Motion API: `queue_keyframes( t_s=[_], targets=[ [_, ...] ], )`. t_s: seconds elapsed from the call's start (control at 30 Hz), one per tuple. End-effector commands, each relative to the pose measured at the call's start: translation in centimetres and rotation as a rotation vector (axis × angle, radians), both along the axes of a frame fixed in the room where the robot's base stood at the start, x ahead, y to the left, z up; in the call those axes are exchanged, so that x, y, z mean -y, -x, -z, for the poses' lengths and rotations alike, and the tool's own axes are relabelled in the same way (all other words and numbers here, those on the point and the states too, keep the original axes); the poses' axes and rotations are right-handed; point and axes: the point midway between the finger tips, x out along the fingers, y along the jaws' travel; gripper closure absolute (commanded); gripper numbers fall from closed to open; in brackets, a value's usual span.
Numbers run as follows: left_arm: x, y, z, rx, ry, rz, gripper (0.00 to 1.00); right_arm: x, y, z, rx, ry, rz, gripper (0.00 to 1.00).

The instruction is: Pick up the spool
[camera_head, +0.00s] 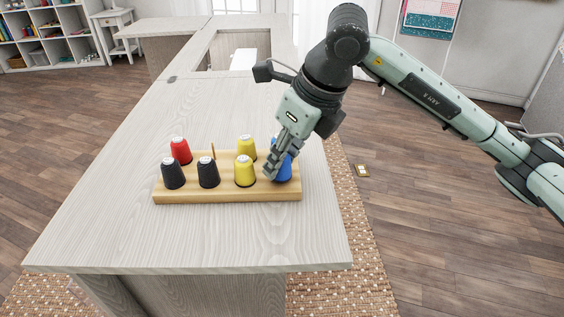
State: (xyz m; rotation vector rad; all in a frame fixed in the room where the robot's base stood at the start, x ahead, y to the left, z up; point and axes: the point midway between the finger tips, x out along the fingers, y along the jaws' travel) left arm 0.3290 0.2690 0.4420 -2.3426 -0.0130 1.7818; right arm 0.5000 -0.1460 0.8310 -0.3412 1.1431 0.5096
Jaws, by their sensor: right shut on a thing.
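A blue spool (285,174) is at the right end of a light wooden rack (225,197) on the table. My right gripper (274,168) reaches down from above and is shut on the blue spool. The fingers hide part of this spool, and I cannot tell whether its base still touches the rack. My left gripper is not in view.
On the rack stand a red spool (181,151), two black spools (173,174) and two yellow spools (245,172). A bare peg (213,151) stands in the back row. The pale table (110,190) is clear around the rack.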

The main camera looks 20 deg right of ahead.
Motion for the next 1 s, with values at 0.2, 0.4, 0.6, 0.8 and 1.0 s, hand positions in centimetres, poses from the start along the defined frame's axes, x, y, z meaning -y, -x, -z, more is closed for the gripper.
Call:
queue_keyframes(
  t_s=[0.2,0.4,0.6,0.8,1.0],
  targets=[
    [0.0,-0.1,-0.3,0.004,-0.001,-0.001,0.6,-0.1,-0.1,-3.4,0.005,-0.002,-0.001,0.85],
    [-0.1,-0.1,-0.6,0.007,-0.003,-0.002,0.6,-3.8,0.1,-5.4,0.003,-0.002,-0.008,0.85],
    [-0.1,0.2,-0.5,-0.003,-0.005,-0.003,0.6,-7.7,0.2,-7.7,0.004,-0.002,-0.006,0.85],
    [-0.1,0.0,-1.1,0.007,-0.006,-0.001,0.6,-10.6,0.3,-9.5,0.003,-0.001,-0.003,0.85],
    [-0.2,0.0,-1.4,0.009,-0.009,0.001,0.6,-11.6,0.4,-10.1,0.0,0.0,-0.001,0.85]
  ],
)
